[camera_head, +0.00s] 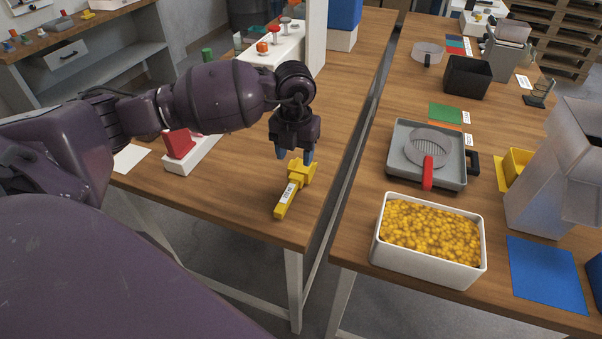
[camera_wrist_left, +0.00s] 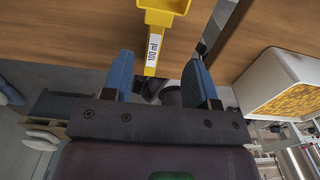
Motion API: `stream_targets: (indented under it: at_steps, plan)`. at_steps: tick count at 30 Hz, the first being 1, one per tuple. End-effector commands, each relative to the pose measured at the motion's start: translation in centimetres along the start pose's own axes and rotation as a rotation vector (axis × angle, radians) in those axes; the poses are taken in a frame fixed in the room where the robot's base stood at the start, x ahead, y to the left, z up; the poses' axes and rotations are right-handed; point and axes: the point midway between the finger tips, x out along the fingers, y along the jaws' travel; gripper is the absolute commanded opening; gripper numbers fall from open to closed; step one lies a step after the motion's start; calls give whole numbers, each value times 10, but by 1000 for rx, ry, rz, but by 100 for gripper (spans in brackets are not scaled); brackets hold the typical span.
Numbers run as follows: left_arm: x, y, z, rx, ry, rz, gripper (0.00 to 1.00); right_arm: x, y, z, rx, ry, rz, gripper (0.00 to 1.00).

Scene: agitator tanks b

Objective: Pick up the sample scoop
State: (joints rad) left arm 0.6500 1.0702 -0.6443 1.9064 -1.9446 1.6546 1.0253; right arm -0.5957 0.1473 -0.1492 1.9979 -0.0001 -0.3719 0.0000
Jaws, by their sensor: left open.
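The sample scoop (camera_head: 285,201) is yellow, with a pale label on its handle. It lies on the left wooden table near the front right corner, its handle pointing to the front. In the left wrist view the scoop (camera_wrist_left: 165,6) is at the top centre, with "100 ml" on the label. My left gripper (camera_head: 295,154) is open, with blue fingers pointing down just behind the scoop's head. In the left wrist view the handle's end shows between the fingers of the gripper (camera_wrist_left: 160,75). Whether a finger touches the scoop cannot be told. My right gripper is not in view.
A red block on a white base (camera_head: 192,149) stands left of the scoop, and a white unit with buttons (camera_head: 272,48) farther back. Across a narrow gap, the right table holds a white bin of yellow pieces (camera_head: 425,268) and a grey tray (camera_head: 400,165). The wood around the scoop is clear.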

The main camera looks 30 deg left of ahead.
Motion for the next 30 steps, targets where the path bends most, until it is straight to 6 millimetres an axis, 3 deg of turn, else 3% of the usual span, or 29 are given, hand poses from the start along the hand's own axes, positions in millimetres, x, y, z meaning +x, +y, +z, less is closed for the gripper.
stream_targets:
  at_steps: [6, 14, 24, 30]
  plan:
    - [34, 0, -1, 1, 5, -2, 53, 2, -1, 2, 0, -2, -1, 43]
    - [50, 0, -1, 2, 2, -3, 53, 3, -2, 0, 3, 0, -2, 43]
    - [92, 4, -3, 3, 3, -4, 53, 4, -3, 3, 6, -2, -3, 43]
    - [95, 4, -2, 3, 1, -4, 53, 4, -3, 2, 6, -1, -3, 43]
